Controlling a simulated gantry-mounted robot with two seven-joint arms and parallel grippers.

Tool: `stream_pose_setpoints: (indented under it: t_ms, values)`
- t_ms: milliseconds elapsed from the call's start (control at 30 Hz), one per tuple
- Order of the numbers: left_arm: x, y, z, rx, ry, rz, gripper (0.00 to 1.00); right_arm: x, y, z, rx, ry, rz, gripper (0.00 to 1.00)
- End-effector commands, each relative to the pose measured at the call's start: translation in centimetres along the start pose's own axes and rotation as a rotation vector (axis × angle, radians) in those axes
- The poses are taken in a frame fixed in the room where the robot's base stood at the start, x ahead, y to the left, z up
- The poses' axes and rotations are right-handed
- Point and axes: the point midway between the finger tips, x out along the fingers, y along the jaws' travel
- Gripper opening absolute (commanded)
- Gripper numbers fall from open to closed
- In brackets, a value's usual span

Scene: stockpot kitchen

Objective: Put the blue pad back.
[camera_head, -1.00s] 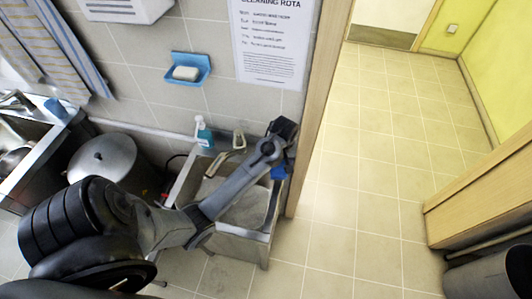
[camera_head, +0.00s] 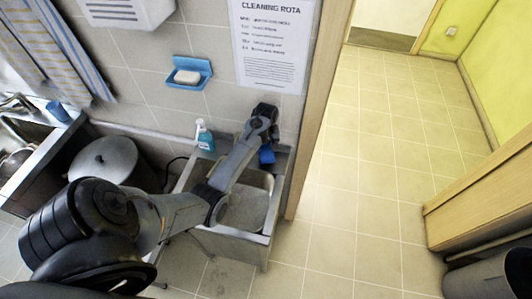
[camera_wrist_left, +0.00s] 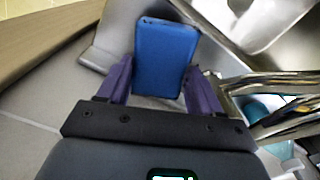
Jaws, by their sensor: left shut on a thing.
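The blue pad (camera_head: 266,154) hangs at my left gripper (camera_head: 264,142), at the back right corner of the low sink (camera_head: 243,207), close to the tiled wall and door frame. In the left wrist view the pad (camera_wrist_left: 165,55) is a flat blue block, held between the two purple fingers of my left gripper (camera_wrist_left: 160,68), which is shut on it. The pad sticks out beyond the fingertips. I cannot tell whether it touches the wall or the sink rim. My right gripper is not in view.
A soap bottle (camera_head: 204,136) stands at the sink's back left; the tap shows in the wrist view (camera_wrist_left: 285,84). A blue soap dish (camera_head: 191,73) and a cleaning rota (camera_head: 273,42) are on the wall. A lidded stockpot (camera_head: 103,160) stands left. The floor right of the door frame is clear.

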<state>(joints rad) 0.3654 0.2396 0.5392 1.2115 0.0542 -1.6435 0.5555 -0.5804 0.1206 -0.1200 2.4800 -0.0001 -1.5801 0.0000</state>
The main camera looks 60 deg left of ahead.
Motion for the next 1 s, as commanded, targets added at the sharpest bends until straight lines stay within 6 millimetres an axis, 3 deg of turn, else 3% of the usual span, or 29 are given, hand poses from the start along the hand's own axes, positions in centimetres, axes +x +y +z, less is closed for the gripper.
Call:
stream_pose_setpoints:
  t_ms: [167, 500, 867, 900, 1000]
  values:
    - [0.6, 0.0, -0.4, 0.000, -0.001, -0.001, 0.41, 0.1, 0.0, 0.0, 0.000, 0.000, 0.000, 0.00]
    - [4.1, 0.0, -0.3, -0.001, 0.000, 0.000, 0.41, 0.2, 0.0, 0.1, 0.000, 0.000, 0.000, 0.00]
    - [4.3, 0.0, -0.3, 0.000, 0.000, 0.000, 0.41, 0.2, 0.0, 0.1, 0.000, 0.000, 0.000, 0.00]
    - [4.3, 0.0, -0.3, 0.000, 0.001, 0.000, 0.70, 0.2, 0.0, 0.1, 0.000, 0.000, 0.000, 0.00]
    - [4.3, 0.0, -0.3, 0.000, 0.001, 0.000, 0.85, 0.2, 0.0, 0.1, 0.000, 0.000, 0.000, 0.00]
